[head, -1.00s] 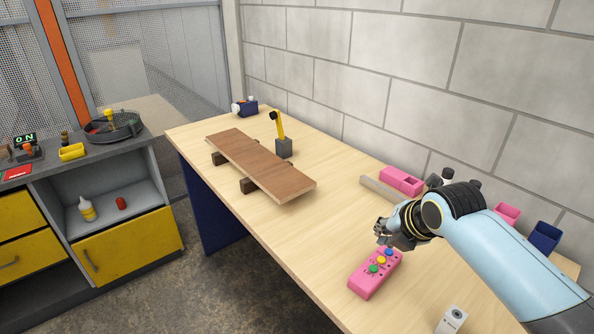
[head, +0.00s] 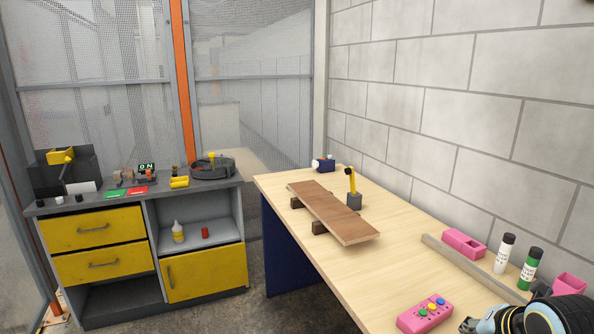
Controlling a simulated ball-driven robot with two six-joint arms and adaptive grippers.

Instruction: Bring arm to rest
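My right gripper (head: 480,324) shows only partly at the bottom right edge of the head view. My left gripper is out of view. A brown wooden board (head: 334,212) rests on dark blocks on the light wooden table (head: 375,270), apart from my gripper.
A grey block with a yellow lever (head: 353,192) stands beside the board. A metal strip (head: 468,268), a pink bin (head: 463,243) and two bottles (head: 504,253) line the wall side. A grey cabinet with yellow drawers (head: 95,229) stands at left. The table's left edge is clear.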

